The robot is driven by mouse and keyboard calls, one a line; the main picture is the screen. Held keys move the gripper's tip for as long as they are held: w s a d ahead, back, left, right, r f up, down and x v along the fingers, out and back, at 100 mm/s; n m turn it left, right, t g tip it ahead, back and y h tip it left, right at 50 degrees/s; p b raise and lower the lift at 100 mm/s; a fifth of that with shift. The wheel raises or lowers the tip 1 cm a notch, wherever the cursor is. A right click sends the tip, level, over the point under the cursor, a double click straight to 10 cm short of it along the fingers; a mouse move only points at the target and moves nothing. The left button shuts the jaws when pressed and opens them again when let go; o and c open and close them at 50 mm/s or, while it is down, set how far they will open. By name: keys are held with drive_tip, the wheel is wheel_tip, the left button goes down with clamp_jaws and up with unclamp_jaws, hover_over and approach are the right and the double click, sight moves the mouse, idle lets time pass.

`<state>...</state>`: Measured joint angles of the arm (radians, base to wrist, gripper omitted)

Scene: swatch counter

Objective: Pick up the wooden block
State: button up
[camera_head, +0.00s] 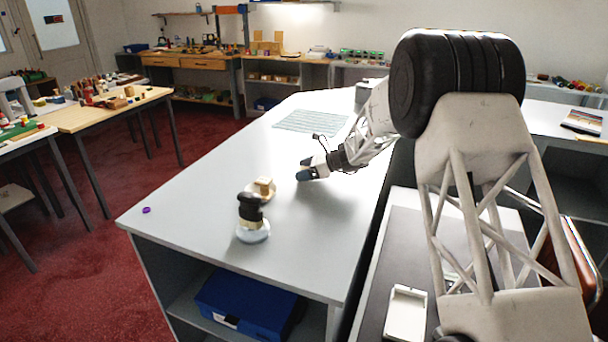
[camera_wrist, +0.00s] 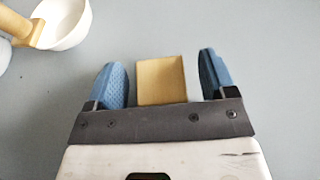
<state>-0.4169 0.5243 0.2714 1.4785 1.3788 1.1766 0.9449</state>
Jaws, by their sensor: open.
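A tan wooden block (camera_wrist: 162,80) lies between the two blue fingers of my gripper (camera_wrist: 165,82) in the wrist view. The fingers are open, with a small gap on each side of the block. In the head view my gripper (camera_head: 308,171) is low over the light grey counter (camera_head: 215,190), and I cannot make out this block there. Its lower end in the wrist view is hidden by the gripper body.
Left of my gripper, a white bowl (camera_wrist: 70,22) has a second wooden piece (camera_head: 264,185) at it. A black object (camera_head: 250,208) stands on a pale blue round piece (camera_head: 253,233). A purple cap (camera_head: 146,210) lies near the left edge. A green mat (camera_head: 310,121) lies farther back.

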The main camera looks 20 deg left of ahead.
idle(0.4)
drive_tip(key=c, duration=1)
drive_tip(key=shift+r, duration=0.15)
drive_tip(key=shift+r, duration=0.55)
drive_tip(key=shift+s+d+r, duration=0.15)
drive_tip(key=shift+r, duration=0.45)
drive_tip(key=shift+s+d+r, duration=0.1)
drive_tip(key=shift+s+r, duration=0.05)
drive_tip(key=shift+r, duration=0.4)
drive_tip(key=s+d, duration=0.2)
drive_tip(key=s, duration=0.2)
drive_tip(key=s+d+r, duration=0.1)
drive_tip(key=s+d, duration=0.2)
drive_tip(key=s, duration=0.1)
drive_tip(key=s+d, duration=0.3)
drive_tip(key=s, duration=0.2)
drive_tip(key=shift+r, duration=0.15)
